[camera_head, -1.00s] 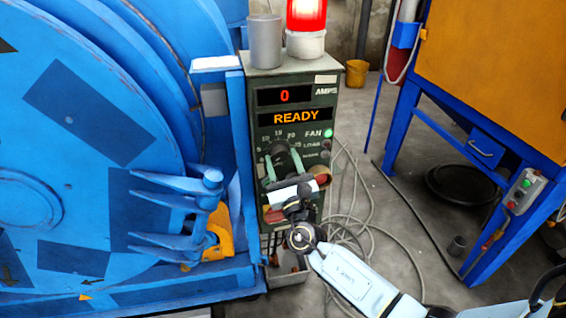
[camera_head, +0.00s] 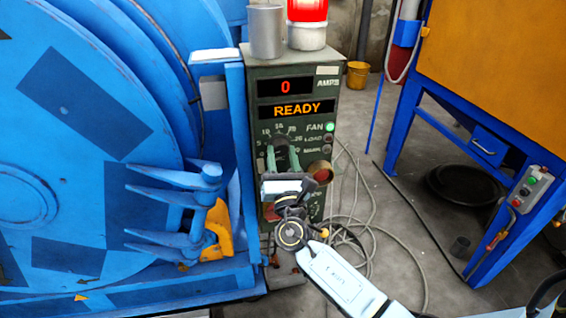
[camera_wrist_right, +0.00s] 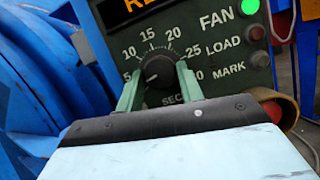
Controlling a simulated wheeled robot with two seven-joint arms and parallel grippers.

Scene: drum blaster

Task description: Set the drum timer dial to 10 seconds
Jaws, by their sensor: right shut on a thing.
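The drum timer dial (camera_head: 281,141) is a dark round knob on the green control box, ringed by white numbers. In the right wrist view the dial (camera_wrist_right: 160,72) shows 5, 10, 15, 20 and 25 around it and "SEC" below. A pale mark on the knob seems to point to the lower left, near the 5 side; its exact reading is unclear. My right gripper (camera_head: 282,157) is shut on the dial. Its two green fingers sit on either side of the knob, as the wrist view (camera_wrist_right: 158,88) also shows. My left gripper is not in view.
The control box has a red "0" display (camera_head: 285,87), a "READY" display (camera_head: 297,109), a lit green FAN light (camera_head: 330,127) and a red button (camera_head: 320,172) near my gripper. A blue drum (camera_head: 80,130) stands close on the left. Cables (camera_head: 372,235) lie on the floor.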

